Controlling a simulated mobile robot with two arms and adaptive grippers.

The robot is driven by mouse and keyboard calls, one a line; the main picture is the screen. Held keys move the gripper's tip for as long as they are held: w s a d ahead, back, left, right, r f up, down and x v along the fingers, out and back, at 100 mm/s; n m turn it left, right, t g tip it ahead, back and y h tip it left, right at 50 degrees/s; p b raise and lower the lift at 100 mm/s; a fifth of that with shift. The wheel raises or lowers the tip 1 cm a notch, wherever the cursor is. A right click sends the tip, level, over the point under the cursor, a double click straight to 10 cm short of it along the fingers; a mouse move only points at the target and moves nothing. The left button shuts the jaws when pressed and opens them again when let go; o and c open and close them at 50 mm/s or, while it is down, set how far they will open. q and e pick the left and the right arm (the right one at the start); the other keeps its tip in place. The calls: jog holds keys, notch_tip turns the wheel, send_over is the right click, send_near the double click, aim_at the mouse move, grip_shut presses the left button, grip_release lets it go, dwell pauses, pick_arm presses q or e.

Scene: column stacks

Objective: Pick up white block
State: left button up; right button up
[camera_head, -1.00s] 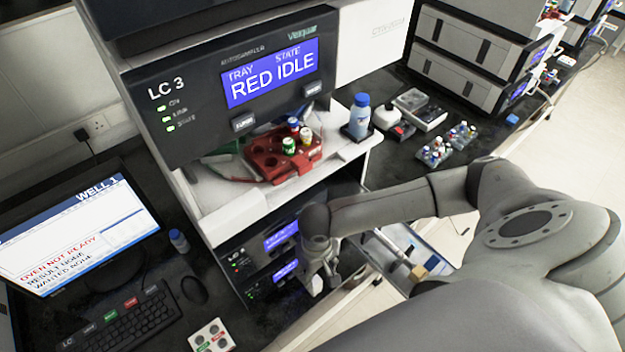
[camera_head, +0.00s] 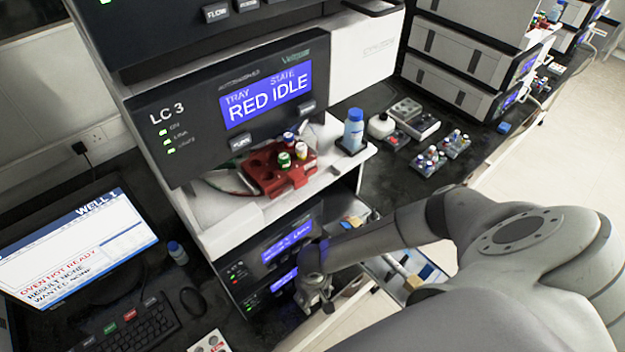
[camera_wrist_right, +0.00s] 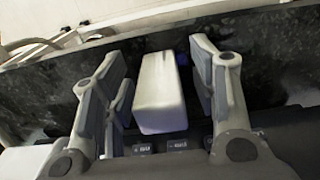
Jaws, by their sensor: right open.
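The white block (camera_wrist_right: 160,95) is a pale rectangular piece in the middle of the right wrist view. My right gripper (camera_wrist_right: 162,72) is open, with one finger on each side of the block. A gap shows on both sides of the block between it and the fingers. In the head view my right gripper (camera_head: 314,292) is low in front of the lower instrument panels, and I cannot make out the block there. My left gripper is not in view.
The instrument's lower panel with a blue screen (camera_head: 287,246) is close beside my right gripper. Above stand a red tray (camera_head: 278,172) with several vials and a blue bottle (camera_head: 353,128). A keyboard (camera_head: 128,328) and monitor (camera_head: 70,250) are at left.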

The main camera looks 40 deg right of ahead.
jog(key=shift+f, duration=0.4)
jog(key=shift+c, duration=0.3)
jog(key=c, duration=0.8)
jog(key=shift+d+r, duration=0.1)
jog(key=shift+r, duration=0.05)
